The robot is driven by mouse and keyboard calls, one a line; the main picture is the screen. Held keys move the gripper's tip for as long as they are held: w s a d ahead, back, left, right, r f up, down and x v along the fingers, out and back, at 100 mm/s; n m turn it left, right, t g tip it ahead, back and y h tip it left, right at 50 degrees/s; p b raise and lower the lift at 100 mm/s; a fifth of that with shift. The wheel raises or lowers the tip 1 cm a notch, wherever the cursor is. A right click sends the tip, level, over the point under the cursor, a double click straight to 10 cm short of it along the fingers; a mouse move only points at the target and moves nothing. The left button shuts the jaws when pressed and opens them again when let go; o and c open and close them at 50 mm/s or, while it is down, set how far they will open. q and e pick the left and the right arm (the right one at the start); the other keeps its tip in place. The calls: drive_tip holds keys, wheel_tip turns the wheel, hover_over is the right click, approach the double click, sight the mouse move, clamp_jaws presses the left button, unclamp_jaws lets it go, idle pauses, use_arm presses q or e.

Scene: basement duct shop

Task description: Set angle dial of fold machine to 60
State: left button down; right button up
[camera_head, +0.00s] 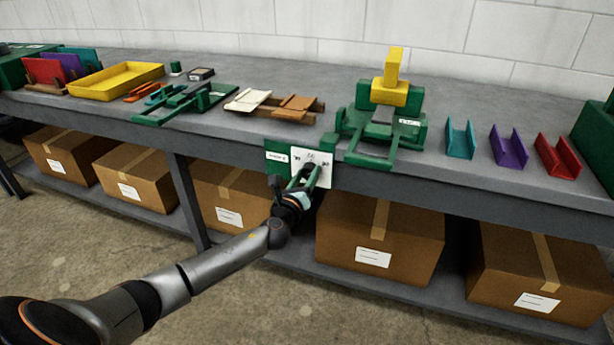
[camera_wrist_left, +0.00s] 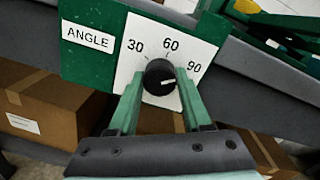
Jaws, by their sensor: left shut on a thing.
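The black angle dial (camera_wrist_left: 160,77) is a round knob on a white plate (camera_wrist_left: 125,75) marked 30, 60 and 90. Its white pointer line points to the right, roughly at the 90 mark. A label reading ANGLE (camera_wrist_left: 88,37) sits on the green panel (camera_wrist_left: 75,65) at left. My left gripper (camera_head: 308,170) reaches up to this panel at the bench's front edge. In the left wrist view its green fingers stand on either side of the dial, shut on it. The fold machine (camera_head: 352,125), green with a yellow upright, stands on the bench above. My right gripper is not in view.
The grey bench (camera_head: 230,120) carries a yellow tray (camera_head: 110,80), green tools, and teal, purple and red channels (camera_head: 508,150). Cardboard boxes (camera_head: 350,230) fill the shelf below. The floor in front is clear.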

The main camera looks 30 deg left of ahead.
use_arm(q)
drive_tip(key=n+b, duration=0.1)
drive_tip(key=n, duration=0.4)
drive_tip(key=shift+a+n+b, duration=0.1)
drive_tip(key=shift+n+b, duration=0.2)
drive_tip(key=shift+n, duration=0.5)
drive_tip(key=n, duration=0.2)
drive_tip(key=shift+n, duration=1)
drive_tip(key=shift+r, duration=0.1)
drive_tip(key=shift+c, duration=1.7)
unclamp_jaws()
